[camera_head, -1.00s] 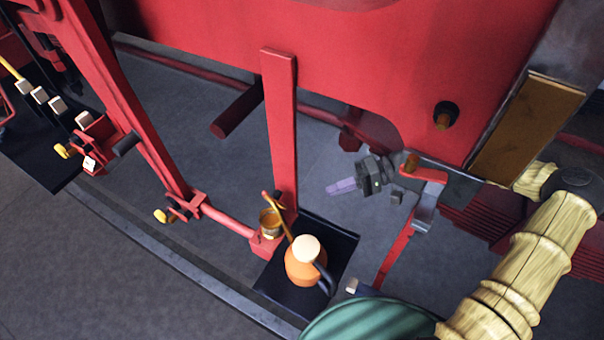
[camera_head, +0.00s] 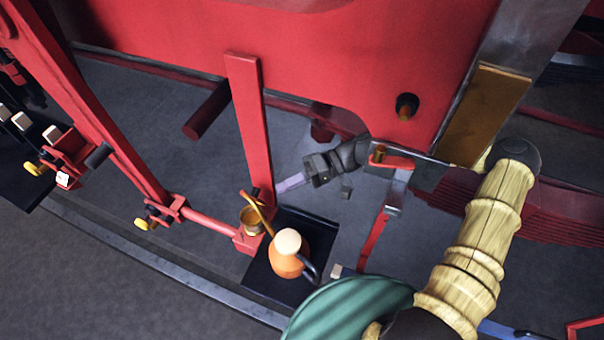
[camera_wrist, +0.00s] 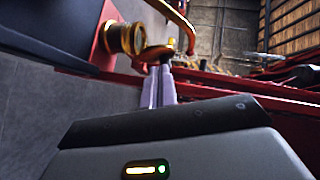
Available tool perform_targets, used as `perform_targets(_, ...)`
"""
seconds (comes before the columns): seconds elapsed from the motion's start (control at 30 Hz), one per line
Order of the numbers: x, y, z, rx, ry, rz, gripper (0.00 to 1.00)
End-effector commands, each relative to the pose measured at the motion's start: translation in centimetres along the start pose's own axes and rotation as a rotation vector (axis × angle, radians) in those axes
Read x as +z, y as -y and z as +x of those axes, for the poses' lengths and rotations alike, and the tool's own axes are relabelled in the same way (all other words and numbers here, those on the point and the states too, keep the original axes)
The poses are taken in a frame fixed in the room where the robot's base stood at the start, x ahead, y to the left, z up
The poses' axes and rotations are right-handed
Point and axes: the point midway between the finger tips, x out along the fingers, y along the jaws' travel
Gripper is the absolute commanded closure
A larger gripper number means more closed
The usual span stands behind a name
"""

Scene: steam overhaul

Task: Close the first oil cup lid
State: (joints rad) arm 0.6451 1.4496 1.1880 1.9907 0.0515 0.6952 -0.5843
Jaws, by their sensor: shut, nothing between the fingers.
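The brass oil cup (camera_head: 250,221) stands on a red block at the right end of a red rod, by the foot of a red upright post. In the wrist view the cup (camera_wrist: 125,38) is at upper left, apart from the fingers. A rounded brass piece (camera_wrist: 155,52), which looks like its lid swung open, lies right of the cup at the fingertips; I cannot tell if they touch. My gripper (camera_head: 280,187) points left, its pale purple fingers together and empty, just right of the post. The fingers also show in the wrist view (camera_wrist: 160,70).
An orange oil can (camera_head: 285,265) with a black handle and brass spout stands on a black tray (camera_head: 325,235); its spout crosses near the cup. The red post (camera_head: 250,125) rises close to my fingers. A green rounded surface (camera_head: 350,308) is at the bottom.

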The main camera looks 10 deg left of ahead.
Motion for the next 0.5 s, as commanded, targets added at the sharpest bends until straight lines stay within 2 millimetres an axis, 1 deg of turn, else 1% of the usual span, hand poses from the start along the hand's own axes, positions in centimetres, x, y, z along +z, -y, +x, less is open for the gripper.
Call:
perform_targets(0.03, 0.0, 0.3, 1.0, -0.003, 0.005, 0.001, 1.0)
perform_targets(0.1, 0.0, 0.3, 2.1, -0.003, 0.005, 0.001, 1.0)
perform_targets(0.2, 0.0, 0.2, 3.2, -0.001, 0.003, 0.001, 1.0)
perform_targets(0.33, 0.0, 0.0, 3.8, 0.001, 0.001, 0.0, 1.0)
perform_targets(0.5, 0.0, -0.1, 3.8, 0.001, -0.003, 0.001, 1.0)
